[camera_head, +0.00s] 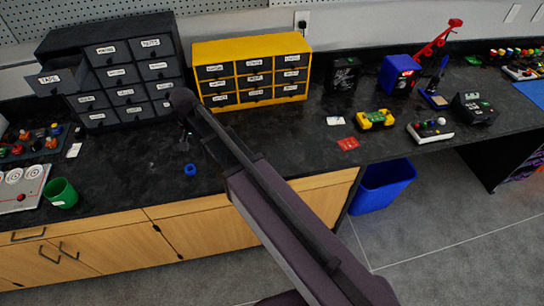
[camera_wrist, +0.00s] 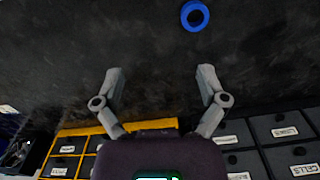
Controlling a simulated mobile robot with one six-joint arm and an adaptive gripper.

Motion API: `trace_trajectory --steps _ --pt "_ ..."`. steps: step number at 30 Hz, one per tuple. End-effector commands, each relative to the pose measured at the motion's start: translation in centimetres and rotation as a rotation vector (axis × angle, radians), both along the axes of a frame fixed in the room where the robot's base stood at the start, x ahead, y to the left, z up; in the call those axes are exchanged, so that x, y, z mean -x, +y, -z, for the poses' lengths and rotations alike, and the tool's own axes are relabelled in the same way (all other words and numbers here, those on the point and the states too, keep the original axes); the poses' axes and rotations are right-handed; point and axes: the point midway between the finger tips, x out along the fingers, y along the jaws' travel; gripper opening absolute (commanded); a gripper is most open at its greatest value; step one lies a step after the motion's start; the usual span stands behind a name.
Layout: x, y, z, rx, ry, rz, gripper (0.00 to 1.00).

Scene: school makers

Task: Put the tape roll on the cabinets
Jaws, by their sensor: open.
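The blue tape roll (camera_head: 190,172) lies flat on the black countertop, in front of the cabinets. In the wrist view the tape roll (camera_wrist: 185,20) is at the top, right of centre, beyond the fingertips. My gripper (camera_wrist: 160,72) is open and empty, with bare countertop between its fingers. In the head view my gripper (camera_head: 186,138) is above the counter, behind the roll, partly hidden by my arm. The black drawer cabinet (camera_head: 118,76) stands at the back left, with one upper-left drawer (camera_head: 58,80) pulled out. The yellow drawer cabinet (camera_head: 250,48) stands right of it.
A green cup (camera_head: 62,192) and button panels stand at the left. A black box (camera_head: 343,74), a blue box (camera_head: 398,73), a red arm model (camera_head: 437,40) and a yellow gadget (camera_head: 375,119) are at the right. A blue bin (camera_head: 383,188) stands on the floor. The counter around the roll is clear.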

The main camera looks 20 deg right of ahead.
Motion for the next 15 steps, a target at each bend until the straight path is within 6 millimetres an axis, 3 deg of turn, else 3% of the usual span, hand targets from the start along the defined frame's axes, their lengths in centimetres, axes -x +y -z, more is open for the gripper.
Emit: trace_trajectory --steps 1,6,15 --pt "0.9 -2.1 0.0 0.000 0.000 -0.006 0.92" --pt "3.3 -8.6 0.0 0.001 0.000 -0.055 0.92" --pt "8.8 -18.8 0.0 0.001 0.000 -0.152 0.92"
